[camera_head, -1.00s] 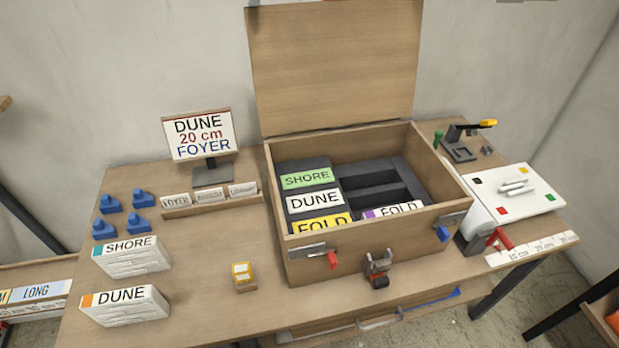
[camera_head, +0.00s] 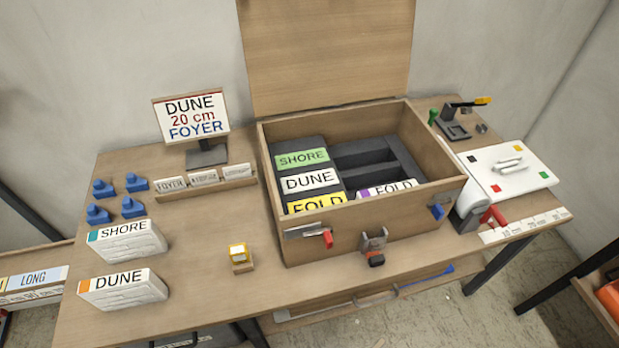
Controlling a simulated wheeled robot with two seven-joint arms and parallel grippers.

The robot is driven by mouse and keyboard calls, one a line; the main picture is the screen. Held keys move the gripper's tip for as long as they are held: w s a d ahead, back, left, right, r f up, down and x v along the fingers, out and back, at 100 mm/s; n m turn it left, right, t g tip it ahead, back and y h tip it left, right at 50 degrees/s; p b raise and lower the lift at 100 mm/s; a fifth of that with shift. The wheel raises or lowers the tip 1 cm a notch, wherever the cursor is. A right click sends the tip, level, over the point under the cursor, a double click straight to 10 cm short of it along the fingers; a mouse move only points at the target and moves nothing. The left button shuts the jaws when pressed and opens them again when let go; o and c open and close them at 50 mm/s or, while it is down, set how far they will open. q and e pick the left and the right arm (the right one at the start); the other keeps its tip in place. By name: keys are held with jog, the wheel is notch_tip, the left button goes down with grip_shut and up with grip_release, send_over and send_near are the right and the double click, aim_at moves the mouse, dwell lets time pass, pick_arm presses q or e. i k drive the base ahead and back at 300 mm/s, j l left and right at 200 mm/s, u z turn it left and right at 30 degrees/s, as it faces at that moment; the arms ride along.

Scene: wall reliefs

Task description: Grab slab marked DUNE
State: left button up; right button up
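A white relief slab marked DUNE with an orange corner (camera_head: 122,289) lies at the front left of the table. Behind it lies a similar slab marked SHORE (camera_head: 125,242) with a teal corner. In the open wooden box (camera_head: 430,226), a dark block carries a white DUNE label (camera_head: 310,181), between a green SHORE label (camera_head: 302,158) and a yellow FOLD label (camera_head: 316,203). A sign (camera_head: 191,116) reads DUNE, 20 cm, FOYER. Neither of my grippers is in view.
Several blue pieces (camera_head: 136,182) and a rack of small cards (camera_head: 205,184) stand at the back left. A yellow-topped block (camera_head: 239,256) sits before the box. A white board (camera_head: 508,172) is at the right. The table between slabs and box is mostly clear.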

aim_at(141, 288)
jog(key=i+l, duration=0.1)
jog(key=u, duration=1.8)
jog(key=j+z, duration=0.25)
jog(key=j, duration=0.35)
jog(key=j+z, duration=0.25)
jog(key=j, duration=0.35)
jog(key=k+j+z, duration=0.25)
jog(key=j, duration=0.3)
jog(key=i, duration=0.4)
